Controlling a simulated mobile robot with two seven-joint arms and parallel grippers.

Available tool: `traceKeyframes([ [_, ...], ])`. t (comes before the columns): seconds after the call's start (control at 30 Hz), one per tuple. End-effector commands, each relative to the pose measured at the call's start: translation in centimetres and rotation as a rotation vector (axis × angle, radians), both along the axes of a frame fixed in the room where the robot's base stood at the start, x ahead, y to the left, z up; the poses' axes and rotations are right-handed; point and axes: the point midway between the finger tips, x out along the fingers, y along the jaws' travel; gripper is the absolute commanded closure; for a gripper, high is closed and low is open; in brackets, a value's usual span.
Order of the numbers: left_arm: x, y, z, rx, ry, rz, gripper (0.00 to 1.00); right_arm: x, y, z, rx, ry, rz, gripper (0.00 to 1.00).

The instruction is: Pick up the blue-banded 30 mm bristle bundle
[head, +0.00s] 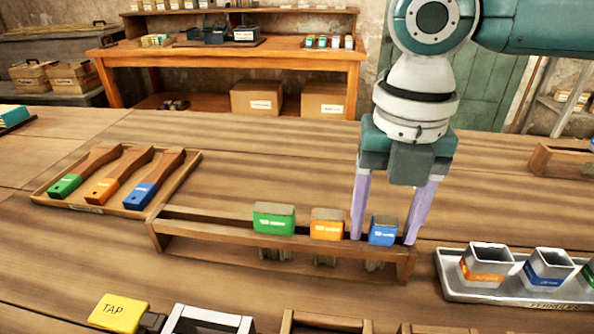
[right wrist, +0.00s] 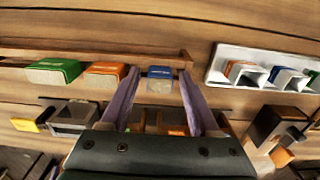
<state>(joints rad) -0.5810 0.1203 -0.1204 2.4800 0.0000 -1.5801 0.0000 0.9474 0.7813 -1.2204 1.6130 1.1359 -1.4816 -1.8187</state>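The blue-banded bristle bundle (head: 382,231) stands upright at the right end of a wooden rack (head: 210,229), its bristles hanging down. It also shows in the right wrist view (right wrist: 160,73). My right gripper (head: 385,238) points down over it, with one pale purple finger on each side. A small gap shows between each finger and the bundle, so the gripper is open. In the right wrist view the fingers (right wrist: 157,76) also stand apart around the bundle. A green-banded bundle (head: 274,219) and an orange-banded bundle (head: 327,225) stand to its left. My left gripper is out of view.
A tray (head: 191,171) with three brush handles lies at the left. A grey tray (head: 448,280) with banded metal ferrules lies at the right. A yellow TAP block (head: 118,313) and open boxes line the front. The table behind the rack is mostly clear.

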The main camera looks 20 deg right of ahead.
Motion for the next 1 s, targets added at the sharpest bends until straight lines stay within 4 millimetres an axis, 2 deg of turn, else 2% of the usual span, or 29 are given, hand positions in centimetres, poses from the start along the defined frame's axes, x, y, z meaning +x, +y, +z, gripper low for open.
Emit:
traceKeyframes([
  [0.07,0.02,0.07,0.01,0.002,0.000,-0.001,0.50,0.00,0.01,0.02,0.000,0.000,0.000,0.48],
  [0.53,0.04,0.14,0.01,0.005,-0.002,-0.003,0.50,0.01,0.01,0.03,0.000,0.000,0.000,1.00],
  [1.0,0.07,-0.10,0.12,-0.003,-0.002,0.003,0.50,0.02,0.02,0.38,0.001,-0.001,0.000,1.00],
])
